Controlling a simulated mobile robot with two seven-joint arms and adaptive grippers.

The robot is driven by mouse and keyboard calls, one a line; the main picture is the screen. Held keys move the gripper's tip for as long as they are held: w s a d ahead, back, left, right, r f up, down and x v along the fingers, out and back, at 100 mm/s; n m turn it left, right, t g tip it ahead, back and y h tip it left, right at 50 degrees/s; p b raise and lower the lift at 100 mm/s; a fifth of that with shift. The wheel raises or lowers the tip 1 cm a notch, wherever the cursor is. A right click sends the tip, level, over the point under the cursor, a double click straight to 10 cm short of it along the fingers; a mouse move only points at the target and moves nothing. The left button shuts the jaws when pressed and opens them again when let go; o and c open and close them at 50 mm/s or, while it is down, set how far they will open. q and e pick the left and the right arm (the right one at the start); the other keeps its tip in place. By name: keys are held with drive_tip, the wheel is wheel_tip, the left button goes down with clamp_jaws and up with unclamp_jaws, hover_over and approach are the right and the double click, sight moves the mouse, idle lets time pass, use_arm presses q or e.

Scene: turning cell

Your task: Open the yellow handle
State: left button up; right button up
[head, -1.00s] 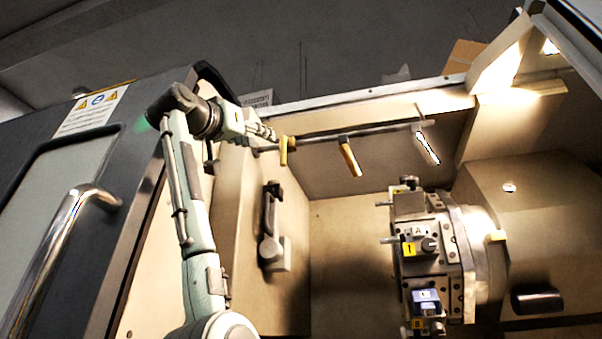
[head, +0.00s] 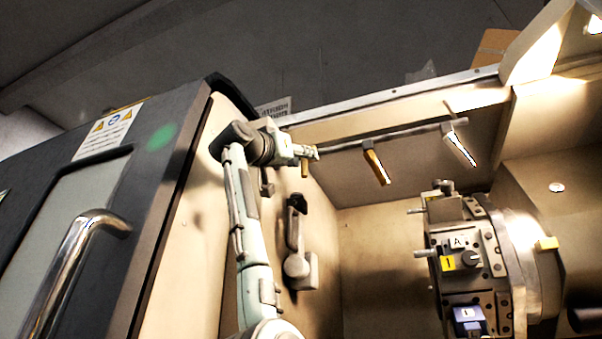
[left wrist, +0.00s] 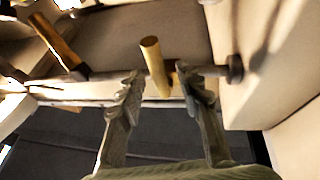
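A short yellow handle (head: 304,170) hangs from a grey rail on the inner wall of the machine, at the rail's left end. My left gripper (head: 306,153) is at its upper part in the head view and covers some of it. In the left wrist view, the same handle (left wrist: 155,65) shows between the two spread fingers of my left gripper (left wrist: 160,88). Gaps show on both sides of the handle, so the gripper is open. A second yellow handle (head: 376,167) is further right on the rail and also shows in the left wrist view (left wrist: 57,43). My right gripper is not in view.
A pale handle (head: 459,148) is at the rail's right end. A tool turret (head: 465,260) stands at right. The grey door with a chrome handle (head: 70,260) is at left.

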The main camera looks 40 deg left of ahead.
use_arm(q)
drive_tip(key=shift+w, duration=0.1)
drive_tip(key=shift+c, duration=0.3)
clamp_jaws()
